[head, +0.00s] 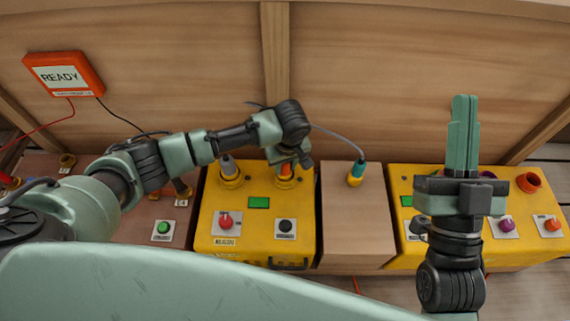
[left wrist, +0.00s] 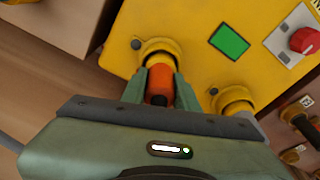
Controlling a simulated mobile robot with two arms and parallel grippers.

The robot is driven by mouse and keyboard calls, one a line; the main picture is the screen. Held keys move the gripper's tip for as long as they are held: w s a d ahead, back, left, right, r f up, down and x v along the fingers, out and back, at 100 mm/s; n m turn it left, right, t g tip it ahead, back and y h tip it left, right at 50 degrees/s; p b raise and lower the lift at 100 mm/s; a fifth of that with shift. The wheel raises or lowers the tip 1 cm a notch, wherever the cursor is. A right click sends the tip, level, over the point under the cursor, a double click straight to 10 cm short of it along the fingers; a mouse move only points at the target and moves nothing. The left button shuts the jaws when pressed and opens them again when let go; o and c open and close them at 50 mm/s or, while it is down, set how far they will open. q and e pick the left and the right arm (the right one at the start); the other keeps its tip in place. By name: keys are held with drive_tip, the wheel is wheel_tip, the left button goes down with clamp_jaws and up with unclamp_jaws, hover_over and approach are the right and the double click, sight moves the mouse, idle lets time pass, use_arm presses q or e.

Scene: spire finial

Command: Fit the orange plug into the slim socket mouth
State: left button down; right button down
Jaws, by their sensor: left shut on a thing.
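My left gripper (head: 288,160) is shut on the orange plug (left wrist: 158,86), at the right-hand collar of the yellow box (head: 259,230). In the left wrist view the plug sits between the fingertips, over or in the yellow socket collar (left wrist: 160,48); I cannot tell how deep it is. The plug (head: 285,172) is partly hidden by the fingers in the head view. A second collar (head: 231,178) to its left has a grey plug (head: 228,164) standing in it. My right gripper (head: 464,135) is shut and empty, its fingers together, above the right-hand yellow box (head: 400,176).
A teal and yellow plug (head: 356,173) stands on the wooden block (head: 352,220) between the yellow boxes. An orange READY display (head: 63,75) is at the upper left.

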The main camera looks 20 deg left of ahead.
use_arm(q)
drive_tip(key=c, duration=1.1)
unclamp_jaws()
